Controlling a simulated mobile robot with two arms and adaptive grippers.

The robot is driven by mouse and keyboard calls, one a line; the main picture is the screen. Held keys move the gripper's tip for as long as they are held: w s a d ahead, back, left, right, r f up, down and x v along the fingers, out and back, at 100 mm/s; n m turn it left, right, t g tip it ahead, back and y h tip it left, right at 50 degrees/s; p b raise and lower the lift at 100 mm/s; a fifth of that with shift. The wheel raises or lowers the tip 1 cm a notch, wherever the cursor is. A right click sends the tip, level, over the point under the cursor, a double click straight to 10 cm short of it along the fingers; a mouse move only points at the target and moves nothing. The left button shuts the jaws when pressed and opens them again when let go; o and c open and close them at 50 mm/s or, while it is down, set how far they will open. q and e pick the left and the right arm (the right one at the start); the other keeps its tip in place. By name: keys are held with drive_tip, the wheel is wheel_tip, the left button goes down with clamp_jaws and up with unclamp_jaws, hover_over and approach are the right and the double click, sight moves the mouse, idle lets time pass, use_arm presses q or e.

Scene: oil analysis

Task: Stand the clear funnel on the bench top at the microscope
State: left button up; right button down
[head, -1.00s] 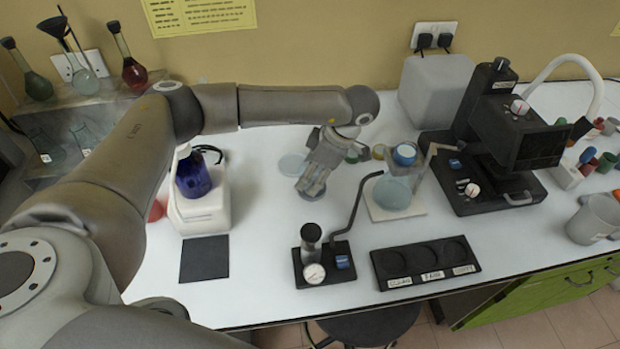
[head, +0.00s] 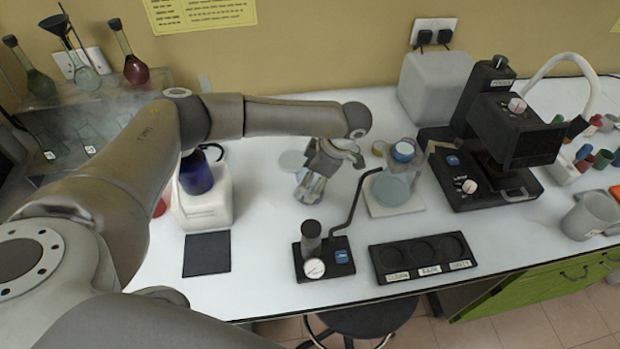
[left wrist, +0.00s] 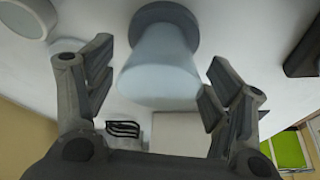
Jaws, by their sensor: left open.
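The clear funnel (head: 311,186) is at the middle of the white bench, just under my left gripper (head: 322,168). In the left wrist view the funnel (left wrist: 160,78) is a pale, frosted cone. Its wide end faces the camera and it narrows toward a grey round disc (left wrist: 165,18). My left gripper's fingers (left wrist: 158,75) are spread open on both sides of it, with gaps showing. The black microscope (head: 495,140) stands on the bench to the right. My right gripper is not in view.
A white unit with a blue bottle (head: 205,205) is left.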

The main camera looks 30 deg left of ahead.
use_arm(q)
drive_tip(key=shift+r, duration=0.2)
drive_tip(key=shift+w+d+r, duration=0.1)
drive_tip(key=shift+d+r, duration=0.1)
drive_tip(key=b+v, duration=0.4)
drive_tip(key=v, duration=0.7)
drive_tip(key=shift+r, duration=0.25)
